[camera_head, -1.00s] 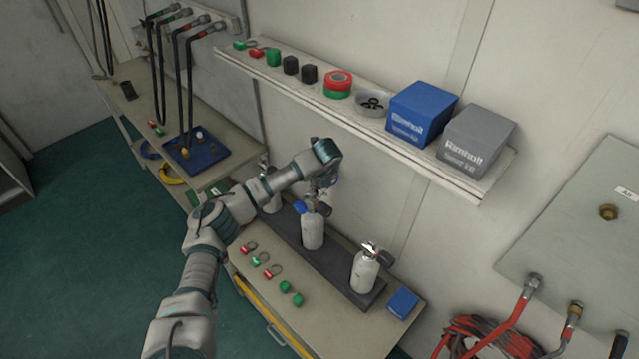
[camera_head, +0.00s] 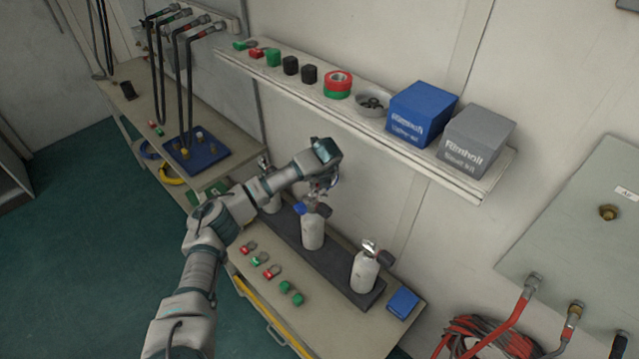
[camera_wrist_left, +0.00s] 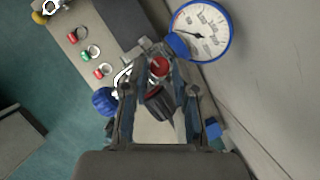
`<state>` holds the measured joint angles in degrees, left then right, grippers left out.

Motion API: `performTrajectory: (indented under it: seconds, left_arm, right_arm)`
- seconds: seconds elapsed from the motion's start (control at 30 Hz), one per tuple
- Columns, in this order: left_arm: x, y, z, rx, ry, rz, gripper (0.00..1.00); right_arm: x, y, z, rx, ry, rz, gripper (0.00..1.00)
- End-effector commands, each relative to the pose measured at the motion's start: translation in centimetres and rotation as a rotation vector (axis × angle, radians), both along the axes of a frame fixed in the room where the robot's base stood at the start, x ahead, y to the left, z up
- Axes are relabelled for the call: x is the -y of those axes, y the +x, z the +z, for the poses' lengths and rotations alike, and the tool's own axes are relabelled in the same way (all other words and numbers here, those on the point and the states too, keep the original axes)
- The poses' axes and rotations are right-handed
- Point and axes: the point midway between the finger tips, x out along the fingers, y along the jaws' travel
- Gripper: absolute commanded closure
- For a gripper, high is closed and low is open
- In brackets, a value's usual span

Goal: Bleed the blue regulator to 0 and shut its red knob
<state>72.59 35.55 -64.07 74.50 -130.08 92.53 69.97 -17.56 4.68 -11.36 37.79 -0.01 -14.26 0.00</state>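The middle white cylinder (camera_head: 312,233) stands upright on a dark base and carries the blue regulator at its top. In the left wrist view, a blue-rimmed gauge (camera_wrist_left: 204,32) shows; its reading is too small to tell. A red knob (camera_wrist_left: 159,67) sits ahead of my left gripper (camera_wrist_left: 160,118), with a dark round knob (camera_wrist_left: 156,103) between the spread fingers. A blue knob (camera_wrist_left: 104,100) is left of the fingers; it also shows in the head view (camera_head: 299,208). My left gripper is open above the cylinder, its contact unclear. My right gripper is out of view.
Another white cylinder (camera_head: 364,272) stands to the right, and one is partly hidden at left. A blue box (camera_head: 403,302) and several rings and caps lie on the bench (camera_head: 330,318). A loaded wall shelf (camera_head: 380,133) runs behind and above the gripper.

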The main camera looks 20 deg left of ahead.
Motion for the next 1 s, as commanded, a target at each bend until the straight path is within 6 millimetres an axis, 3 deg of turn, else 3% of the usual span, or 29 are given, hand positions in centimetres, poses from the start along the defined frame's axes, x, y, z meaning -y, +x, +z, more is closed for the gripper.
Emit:
performTrajectory:
  seconds: [0.37, 0.73, 1.0]
  left_arm:
    - [0.1, 0.0, 0.1, -0.001, 0.0, -0.001, 0.53]
    - [1.3, -1.6, 5.4, 0.002, -0.001, -0.001, 0.53]
    - [1.7, -2.2, 6.8, -0.002, -0.001, 0.0, 0.53]
  right_arm:
    - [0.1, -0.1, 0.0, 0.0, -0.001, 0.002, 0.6]
    - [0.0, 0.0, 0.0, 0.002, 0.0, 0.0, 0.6]
    - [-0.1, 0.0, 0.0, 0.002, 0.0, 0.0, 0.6]
